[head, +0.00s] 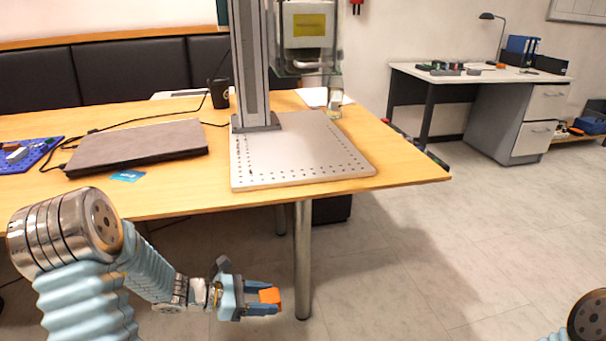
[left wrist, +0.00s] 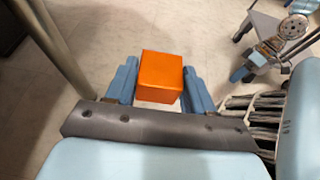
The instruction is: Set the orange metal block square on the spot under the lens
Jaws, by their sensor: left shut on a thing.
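The orange metal block (head: 270,296) is held between the fingers of my left gripper (head: 262,298), low in front of the table's near edge and over the floor. In the left wrist view the orange block (left wrist: 161,76) sits between the two blue fingers, and the gripper is shut on it. The laser marker's light base plate (head: 295,150) lies on the table to the upper right of the gripper, and its bare top shows. The marker's column (head: 249,65) and head (head: 307,28) stand above the plate.
On the wooden table (head: 190,192) lie a closed grey laptop-like case (head: 138,148), a blue card (head: 127,176) and a blue board (head: 28,155). A black mug (head: 218,93) and cables stand behind. A table leg (head: 303,260) is right of the left gripper. The floor further right is clear.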

